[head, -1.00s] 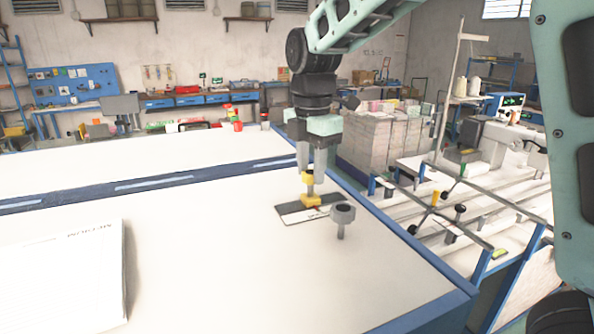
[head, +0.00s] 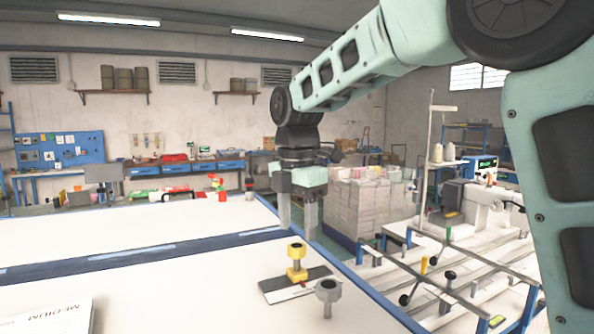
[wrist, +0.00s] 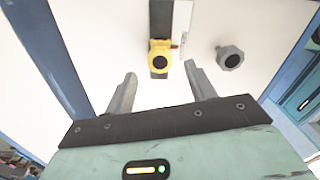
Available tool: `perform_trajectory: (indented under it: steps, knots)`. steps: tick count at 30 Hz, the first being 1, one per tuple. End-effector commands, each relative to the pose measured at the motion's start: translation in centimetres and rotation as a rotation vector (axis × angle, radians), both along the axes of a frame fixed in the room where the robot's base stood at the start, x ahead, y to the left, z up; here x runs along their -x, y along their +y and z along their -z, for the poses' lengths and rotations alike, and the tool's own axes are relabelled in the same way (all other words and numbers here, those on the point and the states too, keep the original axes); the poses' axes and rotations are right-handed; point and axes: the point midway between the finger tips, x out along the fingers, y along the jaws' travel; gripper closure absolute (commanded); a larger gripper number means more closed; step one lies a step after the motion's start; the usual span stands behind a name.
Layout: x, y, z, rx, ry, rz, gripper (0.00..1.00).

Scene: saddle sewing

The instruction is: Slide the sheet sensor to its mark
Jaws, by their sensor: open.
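The yellow sheet sensor (head: 297,265), with a round dark-topped knob, sits on a dark and white strip (head: 273,284) near the table's right edge. In the wrist view the sensor (wrist: 160,60) is on the dark part, beside the white part (wrist: 181,18). A small red line shows on the white part next to the sensor. My gripper (head: 298,232) is open and empty, its fingers pointing down beyond the sensor in the head view. In the wrist view my gripper (wrist: 160,82) has the sensor ahead of its fingertips, apart from them.
A grey knob (head: 327,290) stands beside the strip, and shows right of the sensor in the wrist view (wrist: 231,58). A white paper stack (head: 50,318) lies at the front left. A blue rail (head: 130,258) crosses the table. The tabletop between is clear.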

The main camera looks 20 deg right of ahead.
Motion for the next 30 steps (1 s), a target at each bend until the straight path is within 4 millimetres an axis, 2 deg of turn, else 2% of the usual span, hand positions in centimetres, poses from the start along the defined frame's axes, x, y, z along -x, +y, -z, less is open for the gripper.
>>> perform_trajectory:
  steps: [9,15,21,30]
  knots:
    - [-0.1,0.0,-7.5,-0.001,-0.006,0.0,0.45]
    - [-0.1,0.0,-11.4,0.001,-0.004,0.0,0.45]
    - [0.0,-0.1,-13.2,0.0,-0.002,0.0,0.45]
    - [0.0,0.0,-13.6,0.001,0.0,0.0,0.45]
